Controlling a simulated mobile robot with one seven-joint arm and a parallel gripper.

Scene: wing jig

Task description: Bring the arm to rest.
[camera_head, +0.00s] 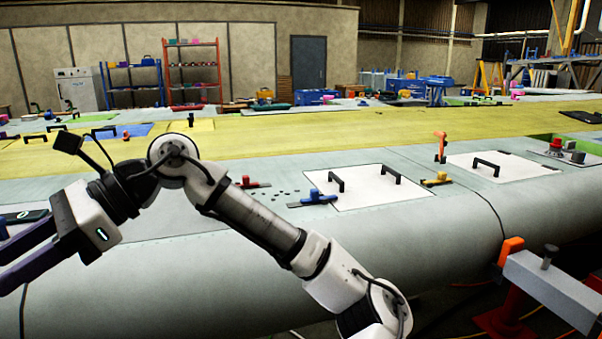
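My arm reaches from the bottom centre up and to the left over the wing, bent at its upper joint. My gripper (14,264) is at the left edge, with its two dark purple fingers pointing down and left. The fingers appear spread apart with nothing seen between them, though their ends run to the picture's edge. The gripper is in front of the pale grey wing surface (235,265); I cannot tell its height above it.
White panels with black handles lie on the wing, one at centre right (365,187) and one farther right (500,167). Small blue (318,196), yellow (436,180) and red (247,182) clamps sit nearby. A grey jig beam (560,290) stands at lower right.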

